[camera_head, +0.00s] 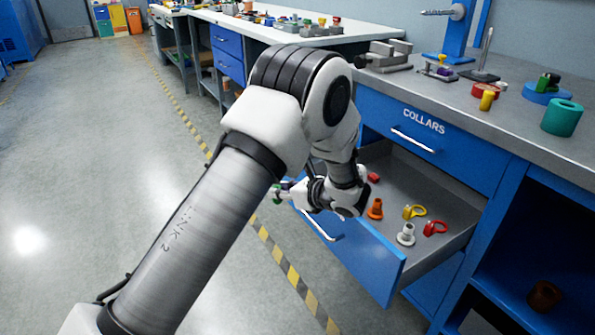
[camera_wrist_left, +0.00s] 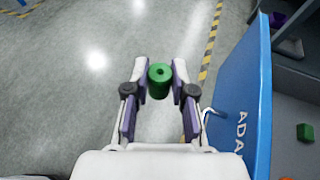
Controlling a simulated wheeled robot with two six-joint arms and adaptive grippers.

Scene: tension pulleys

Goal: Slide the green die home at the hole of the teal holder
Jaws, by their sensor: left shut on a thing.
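My left gripper (camera_head: 282,191) is out over the floor, just beyond the front of the open drawer. In the left wrist view its two fingers (camera_wrist_left: 160,78) are shut on the green die (camera_wrist_left: 160,84), a short cylinder with a small dark hole in its end. In the head view only a small green bit of the die (camera_head: 276,195) shows at the fingertips. A teal cylinder (camera_head: 560,121) with a hole in its top, which looks like the teal holder, stands upright on the grey bench at the right, apart from the gripper. My right gripper is not in view.
The open blue drawer (camera_head: 352,262) holds orange, yellow, red and white parts. The shut COLLARS drawer (camera_head: 424,140) is above it. On the bench near the teal cylinder are a blue disc (camera_head: 547,97) with a green piece, a yellow cylinder (camera_head: 487,101) and a blue press (camera_head: 458,35).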

